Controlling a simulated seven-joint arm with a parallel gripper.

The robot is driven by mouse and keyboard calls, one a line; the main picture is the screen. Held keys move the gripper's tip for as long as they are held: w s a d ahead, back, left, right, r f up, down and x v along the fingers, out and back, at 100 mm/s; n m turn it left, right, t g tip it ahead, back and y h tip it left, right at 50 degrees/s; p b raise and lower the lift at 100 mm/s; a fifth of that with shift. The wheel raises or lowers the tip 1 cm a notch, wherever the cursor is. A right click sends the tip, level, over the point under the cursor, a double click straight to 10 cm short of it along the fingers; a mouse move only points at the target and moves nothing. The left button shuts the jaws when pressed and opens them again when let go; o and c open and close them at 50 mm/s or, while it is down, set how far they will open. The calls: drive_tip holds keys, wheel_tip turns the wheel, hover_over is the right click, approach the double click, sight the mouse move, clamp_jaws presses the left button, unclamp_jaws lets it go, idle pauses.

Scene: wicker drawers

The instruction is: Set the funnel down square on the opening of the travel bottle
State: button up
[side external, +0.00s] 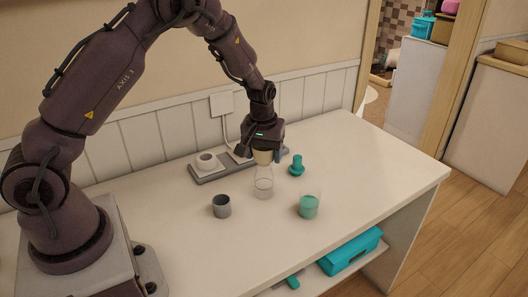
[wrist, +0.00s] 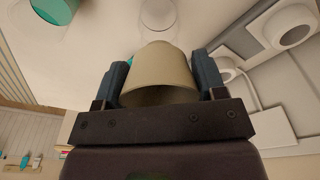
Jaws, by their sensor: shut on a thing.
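My gripper (side external: 263,152) is shut on the beige funnel (wrist: 158,72), which sits between the two fingers in the wrist view. In the side view only a small part of the funnel (side external: 263,158) shows below the gripper. The clear travel bottle (side external: 263,186) stands upright on the table, and the funnel appears just above its top in that view. I cannot tell whether they touch. In the wrist view a clear round shape, likely the bottle (wrist: 158,14), shows beyond the funnel. The funnel's spout is hidden.
A grey cup (side external: 222,206) stands left of the bottle, and a clear cup with green contents (side external: 309,207) stands right. A teal stoppered object (side external: 297,167) is behind the green cup. A grey tray (side external: 207,176) holds a white cup (side external: 207,160). The table's right end is clear.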

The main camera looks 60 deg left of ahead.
sight(262, 160)
drive_tip(key=shift+f, duration=1.35)
drive_tip(key=o, duration=1)
drive_tip(key=r, duration=0.8)
drive_tip(key=s+d+r, duration=0.1)
drive_tip(key=r, duration=0.4)
drive_tip(key=shift+s, duration=0.1)
drive_tip(key=s+d+r+m+t, duration=0.1)
drive_tip(key=s+d+r+m, duration=0.2)
drive_tip(key=s, duration=0.4)
drive_tip(key=s+d+r+m+t, duration=0.2)
drive_tip(key=s+d+r, duration=0.1)
drive_tip(key=s+r, duration=0.3)
drive_tip(key=s+d+r+m+t+h, duration=0.1)
drive_tip(key=s+d+r+m, duration=0.2)
drive_tip(key=s, duration=0.6)
drive_tip(key=shift+s+d+r+m+t, duration=0.1)
drive_tip(key=shift+d+r+m+t, duration=0.2)
drive_tip(key=shift+d+r, duration=0.3)
